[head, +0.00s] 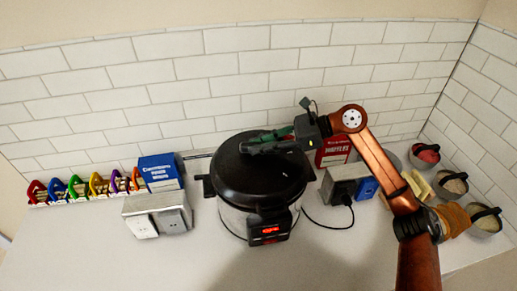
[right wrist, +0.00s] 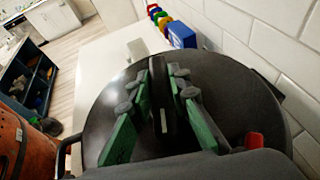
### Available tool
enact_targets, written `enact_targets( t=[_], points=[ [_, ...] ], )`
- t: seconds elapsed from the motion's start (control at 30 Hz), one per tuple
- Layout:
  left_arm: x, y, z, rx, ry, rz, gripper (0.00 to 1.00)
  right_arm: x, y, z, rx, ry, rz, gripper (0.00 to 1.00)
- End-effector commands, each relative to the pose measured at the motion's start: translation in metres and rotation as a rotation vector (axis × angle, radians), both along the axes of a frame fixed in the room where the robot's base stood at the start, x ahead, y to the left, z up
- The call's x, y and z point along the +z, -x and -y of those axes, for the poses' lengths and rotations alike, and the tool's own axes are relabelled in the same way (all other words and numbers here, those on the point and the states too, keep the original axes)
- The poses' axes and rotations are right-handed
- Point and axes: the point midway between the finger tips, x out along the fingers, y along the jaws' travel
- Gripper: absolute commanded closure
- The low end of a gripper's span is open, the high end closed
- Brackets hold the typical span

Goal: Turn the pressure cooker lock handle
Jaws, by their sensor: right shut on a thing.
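The pressure cooker (head: 236,217) stands upright on the counter in the middle of the head view. It has a steel body, a round black lid (head: 255,188) and a red lit display. My right gripper (head: 250,146) reaches over the lid from the right. In the right wrist view its green-sided fingers (right wrist: 164,75) are on either side of the dark lock handle (right wrist: 158,115), a bar standing up from the lid, and are shut on it. The gripper hides most of the handle in the head view. My left gripper is in neither view.
A grey two-part box (head: 158,215) and a blue box (head: 160,172) stand left of the cooker, near a colourful rack (head: 85,190). A socket box (head: 343,184) with a black cable and several bowls are right. The tiled wall (head: 180,75) closes off the back.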

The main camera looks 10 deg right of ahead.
Motion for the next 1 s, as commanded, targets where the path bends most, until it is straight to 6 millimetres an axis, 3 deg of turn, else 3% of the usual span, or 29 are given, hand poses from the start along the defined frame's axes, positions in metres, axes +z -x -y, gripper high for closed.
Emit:
enact_targets(
  t=[0.4,1.0],
  points=[
    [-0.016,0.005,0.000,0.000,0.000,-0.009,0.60,-0.001,-0.001,0.000,0.212,0.004,0.001,1.00],
    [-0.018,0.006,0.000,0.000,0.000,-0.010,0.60,-0.002,0.000,0.000,0.252,0.005,0.000,1.00]
  ],
)
